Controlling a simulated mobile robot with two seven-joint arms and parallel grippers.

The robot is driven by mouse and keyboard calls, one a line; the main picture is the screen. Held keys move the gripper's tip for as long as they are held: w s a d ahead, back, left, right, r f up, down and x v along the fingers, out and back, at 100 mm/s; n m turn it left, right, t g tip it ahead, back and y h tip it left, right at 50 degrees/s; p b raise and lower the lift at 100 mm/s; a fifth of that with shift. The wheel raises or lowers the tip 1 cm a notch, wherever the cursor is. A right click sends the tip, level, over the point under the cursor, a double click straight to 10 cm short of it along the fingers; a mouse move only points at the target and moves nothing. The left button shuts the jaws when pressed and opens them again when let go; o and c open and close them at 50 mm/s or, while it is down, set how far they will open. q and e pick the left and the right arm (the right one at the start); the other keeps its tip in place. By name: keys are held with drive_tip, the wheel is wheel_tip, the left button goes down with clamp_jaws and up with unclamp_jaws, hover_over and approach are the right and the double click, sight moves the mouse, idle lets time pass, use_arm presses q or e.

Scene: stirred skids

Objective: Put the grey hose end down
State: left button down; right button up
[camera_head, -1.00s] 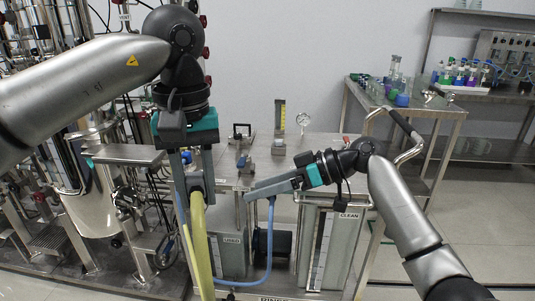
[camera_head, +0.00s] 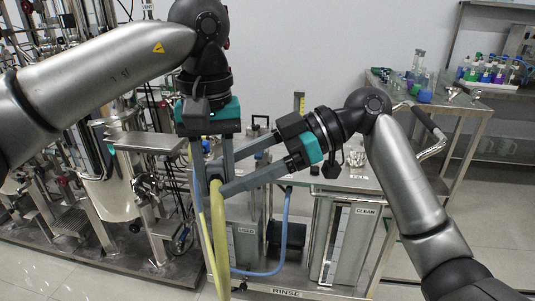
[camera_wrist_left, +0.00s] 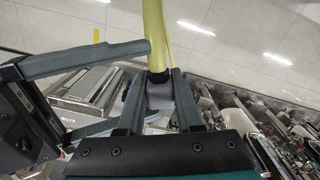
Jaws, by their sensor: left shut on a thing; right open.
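The grey hose end (camera_wrist_left: 160,95) is a grey block at the end of a yellow hose (camera_wrist_left: 154,35). In the left wrist view it sits between the two fingers of my left gripper (camera_wrist_left: 158,88), which is shut on it. In the head view my left gripper (camera_head: 207,178) points down, and the yellow hose (camera_head: 220,240) hangs from the grey end. My right gripper (camera_head: 228,174) comes in from the right with its jaws spread. Its fingertips are close beside the grey end and the top of the hose; whether they touch is unclear.
A steel cart with tanks labelled CLEAN (camera_head: 345,235) and RINSE on its frame stands below. A blue hose (camera_head: 283,230) loops at its front. Piping and a skid (camera_head: 110,190) fill the left. A glassware table (camera_head: 440,105) stands at the right.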

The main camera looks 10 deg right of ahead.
sight(214, 180)
drive_tip(key=shift+x, duration=1.9)
drive_tip(key=shift+c, duration=0.2)
use_arm(q)
drive_tip(key=shift+w, duration=0.1)
use_arm(e)
drive_tip(key=shift+s, duration=0.1)
clamp_jaws()
use_arm(q)
drive_tip(key=c, duration=0.5)
unclamp_jaws()
